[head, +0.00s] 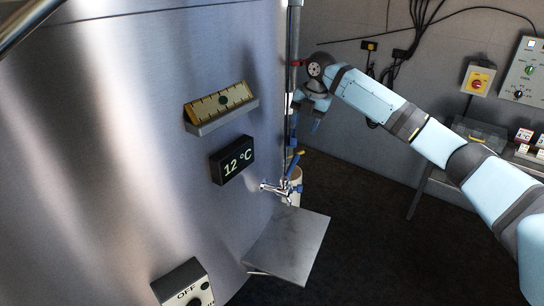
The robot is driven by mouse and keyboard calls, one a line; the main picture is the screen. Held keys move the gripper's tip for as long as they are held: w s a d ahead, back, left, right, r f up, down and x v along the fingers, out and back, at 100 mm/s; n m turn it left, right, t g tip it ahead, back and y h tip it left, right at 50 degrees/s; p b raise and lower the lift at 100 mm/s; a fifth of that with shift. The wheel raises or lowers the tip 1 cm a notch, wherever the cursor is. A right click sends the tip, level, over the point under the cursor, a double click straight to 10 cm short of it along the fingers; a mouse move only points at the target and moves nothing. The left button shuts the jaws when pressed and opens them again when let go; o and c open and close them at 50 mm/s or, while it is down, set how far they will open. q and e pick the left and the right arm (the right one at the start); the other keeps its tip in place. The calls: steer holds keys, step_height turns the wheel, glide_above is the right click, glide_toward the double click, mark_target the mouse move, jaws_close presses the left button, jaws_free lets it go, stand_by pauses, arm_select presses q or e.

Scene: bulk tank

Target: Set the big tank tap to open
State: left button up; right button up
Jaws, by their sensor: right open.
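The big steel tank (130,130) fills the left and middle of the head view. A chrome tap (274,187) sticks out low on its right side, above a small metal shelf. Blue and yellow parts show just above and beside the tap; I cannot tell which is its handle or how it is set. My right gripper (312,120) hangs fingers down beside the upright pipe, above and a little right of the tap. It is open, with nothing seen between its fingers, and apart from the tap. My left gripper is not in view.
The metal shelf (293,244) juts out under the tap. An upright pipe (293,50) runs along the tank's right edge. A yellow gauge (222,103), a 12 °C display (232,160) and an OFF dial box (183,285) sit on the tank. Dark floor is clear at lower right.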

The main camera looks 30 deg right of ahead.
mark_target(296, 158)
steer(key=f, duration=0.4)
steer(key=w+a+f, duration=0.1)
steer(key=f, duration=0.8)
steer(key=shift+w+a+p, duration=0.15)
steer(key=shift+w+p, duration=0.25)
jaws_close()
